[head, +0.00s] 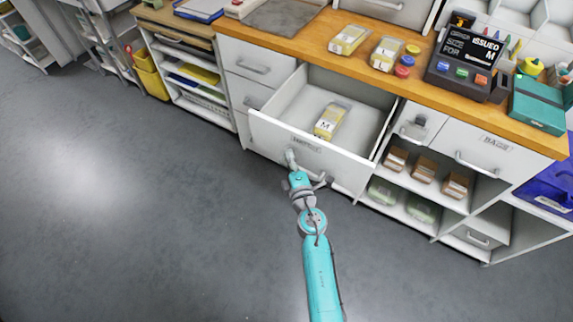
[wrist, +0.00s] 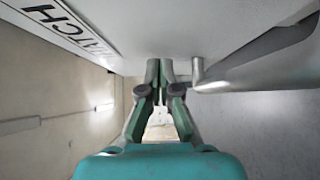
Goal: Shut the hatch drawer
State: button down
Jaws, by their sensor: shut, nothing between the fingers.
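The hatch drawer (head: 347,172) stands pulled well out from the cabinet under the wooden counter. One pack with a yellow label marked M (head: 331,121) lies inside it. My gripper (head: 290,156) is shut and empty, its tips at the outer face of the drawer front, near the label. In the wrist view the fingertips (wrist: 160,66) are close together against or just short of the drawer front (wrist: 190,30). The drawer handle (wrist: 255,72) is just right of the fingers, not between them. Whether the tips touch the front cannot be told.
The counter (head: 300,27) holds two more yellow-labelled packs (head: 386,53), coloured caps, a dark size sign (head: 467,60) and a teal box (head: 540,103). Open shelves with packs (head: 425,170) lie right of the drawer. Grey floor (head: 130,200) is clear at left.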

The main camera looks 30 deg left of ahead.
jog(key=shift+w, duration=0.3)
